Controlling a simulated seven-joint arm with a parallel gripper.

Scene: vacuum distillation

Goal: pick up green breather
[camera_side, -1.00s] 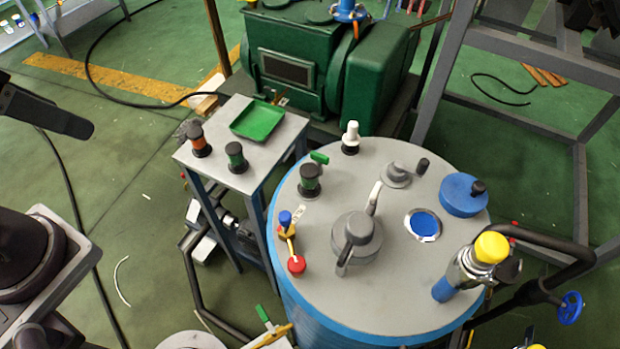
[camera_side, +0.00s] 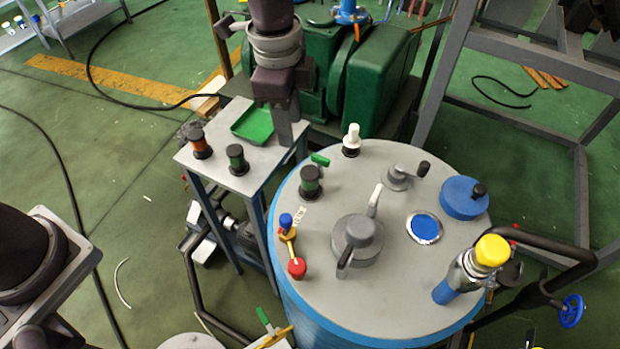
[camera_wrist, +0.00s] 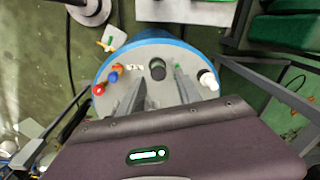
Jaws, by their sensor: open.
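A green breather with a black cap (camera_side: 310,182) stands upright on the grey tank lid, towards its left. In the wrist view the black-capped breather (camera_wrist: 158,70) shows between my two finger lines, below and ahead of them. A second, similar green-and-black piece (camera_side: 236,158) stands on the small side table; I cannot tell from looks alone which one the task names. My gripper (camera_side: 288,135) is open and empty, pointing down above the right back part of the side table, apart from both pieces.
The side table also holds an orange-and-black piece (camera_side: 199,145) and a green tray (camera_side: 254,125). The tank lid (camera_side: 390,290) carries a white-topped fitting (camera_side: 352,138), a red-and-blue valve (camera_side: 290,250), a central grey handle (camera_side: 357,238) and a blue cap (camera_side: 464,196).

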